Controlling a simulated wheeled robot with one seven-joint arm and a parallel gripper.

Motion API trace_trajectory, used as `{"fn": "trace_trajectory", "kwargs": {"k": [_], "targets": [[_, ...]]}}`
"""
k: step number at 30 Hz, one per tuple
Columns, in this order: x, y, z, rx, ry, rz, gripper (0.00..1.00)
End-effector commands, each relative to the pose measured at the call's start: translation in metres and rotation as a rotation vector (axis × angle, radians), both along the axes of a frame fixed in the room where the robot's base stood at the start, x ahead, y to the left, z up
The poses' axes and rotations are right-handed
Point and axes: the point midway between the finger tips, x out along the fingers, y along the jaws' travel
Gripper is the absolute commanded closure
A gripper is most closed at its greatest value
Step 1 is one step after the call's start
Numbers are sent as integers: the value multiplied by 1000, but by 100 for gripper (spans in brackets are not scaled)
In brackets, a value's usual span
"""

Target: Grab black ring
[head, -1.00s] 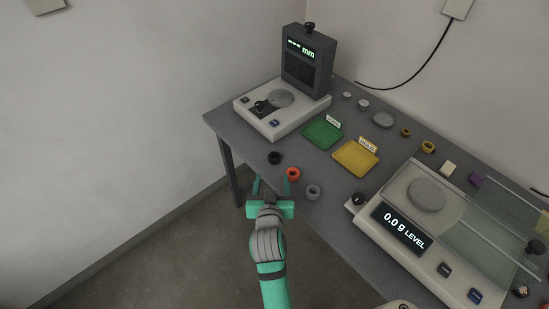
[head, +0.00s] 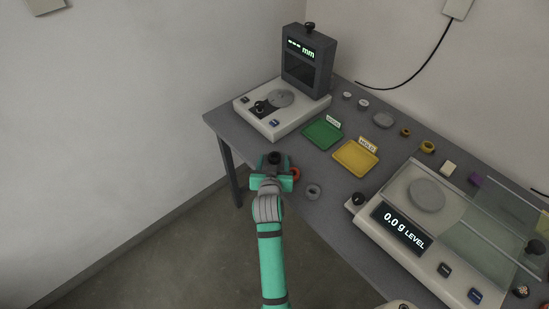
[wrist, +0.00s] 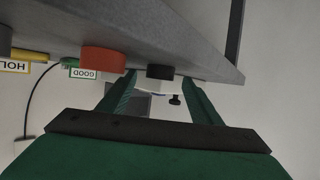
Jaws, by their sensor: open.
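The black ring (head: 274,158) sits on the grey table near its front left edge. In the wrist view, which is turned over, the black ring (wrist: 160,72) appears between and beyond the two fingertips. My gripper (head: 272,162) is open at the table edge, low and level, facing the ring; its fingers (wrist: 158,80) stand apart on either side of the ring in the wrist view. I cannot tell whether either finger touches it.
A red-orange ring (head: 294,174) lies close beside my gripper on the right, partly hidden; it also shows in the wrist view (wrist: 103,60). A grey ring (head: 313,191) lies farther right. Green (head: 322,135) and yellow (head: 356,158) trays, a gauge (head: 262,118) and a scale (head: 385,212) stand beyond.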

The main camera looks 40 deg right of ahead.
Motion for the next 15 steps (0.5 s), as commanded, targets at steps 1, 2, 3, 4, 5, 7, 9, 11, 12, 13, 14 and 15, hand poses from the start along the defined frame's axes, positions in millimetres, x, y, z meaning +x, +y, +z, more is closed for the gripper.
{"fn": "trace_trajectory", "kwargs": {"k": [1,2,3,4,5,7,9,11,12,13,14,15], "targets": [[4,-5,-2,0,0,-2,41],[6,-6,-3,0,0,-2,41],[7,-8,-4,-1,-1,-2,41],[8,-8,-5,0,-1,-1,41],[9,-9,-5,0,0,-1,41],[9,-9,-6,0,0,-1,41],[9,-9,-6,-1,-1,-1,41],[9,-9,-6,-1,-1,-1,41],[9,-9,-5,-1,-1,-1,46],[9,-9,-5,-1,-1,-1,53],[9,-9,-5,-1,-1,-1,61],[9,-9,-5,-1,-1,-1,70]]}}
